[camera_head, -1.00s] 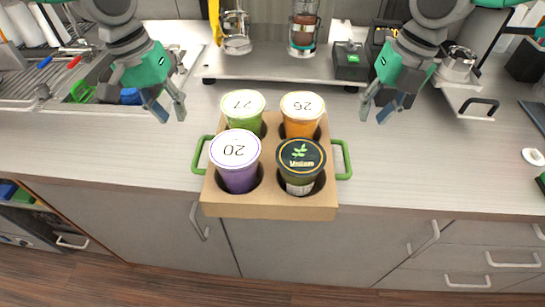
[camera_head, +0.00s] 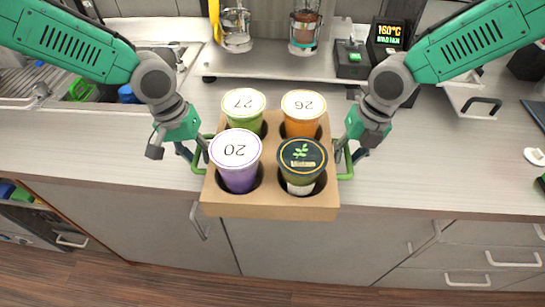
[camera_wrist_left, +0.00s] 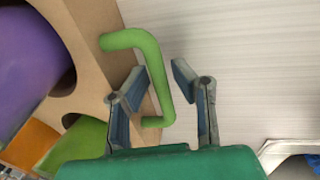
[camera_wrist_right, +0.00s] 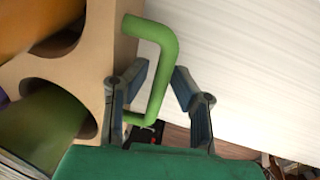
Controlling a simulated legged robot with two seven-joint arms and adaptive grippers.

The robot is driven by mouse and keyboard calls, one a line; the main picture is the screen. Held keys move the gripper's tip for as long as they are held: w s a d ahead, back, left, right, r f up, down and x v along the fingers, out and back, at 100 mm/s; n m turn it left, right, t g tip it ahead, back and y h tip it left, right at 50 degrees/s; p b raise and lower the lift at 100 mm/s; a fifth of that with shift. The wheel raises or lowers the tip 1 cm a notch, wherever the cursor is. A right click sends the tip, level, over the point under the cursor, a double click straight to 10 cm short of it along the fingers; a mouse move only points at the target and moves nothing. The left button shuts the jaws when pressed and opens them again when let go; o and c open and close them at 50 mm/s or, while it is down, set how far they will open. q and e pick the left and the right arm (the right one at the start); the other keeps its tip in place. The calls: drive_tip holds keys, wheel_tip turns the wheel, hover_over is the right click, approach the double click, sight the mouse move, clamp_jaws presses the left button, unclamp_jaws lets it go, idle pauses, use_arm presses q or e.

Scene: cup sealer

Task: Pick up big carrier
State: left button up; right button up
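The big carrier (camera_head: 270,207) is a tan cardboard tray with a green handle on each side. It stands at the counter's front edge and holds several lidded cups, one of them purple (camera_head: 238,178). My left gripper (camera_head: 197,158) is at the left handle (camera_head: 198,168); in the left wrist view its fingers (camera_wrist_left: 158,80) are apart, with the green handle (camera_wrist_left: 158,85) between them. My right gripper (camera_head: 347,160) is at the right handle (camera_head: 348,172); in the right wrist view its open fingers (camera_wrist_right: 160,85) are on either side of that handle (camera_wrist_right: 160,60).
A grey machine platform (camera_head: 280,68) with a glass jug (camera_head: 236,30) and a blender-like vessel (camera_head: 304,30) stands behind the carrier. A sink (camera_head: 110,100) is at the left.

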use_arm(q)
clamp_jaws()
use_arm(e)
clamp_jaws()
use_arm(q)
drive_tip(key=shift+w+r, duration=0.1)
drive_tip(key=shift+r, duration=0.1)
use_arm(e)
drive_tip(key=shift+w+r, duration=0.15)
drive_tip(key=shift+r, duration=0.1)
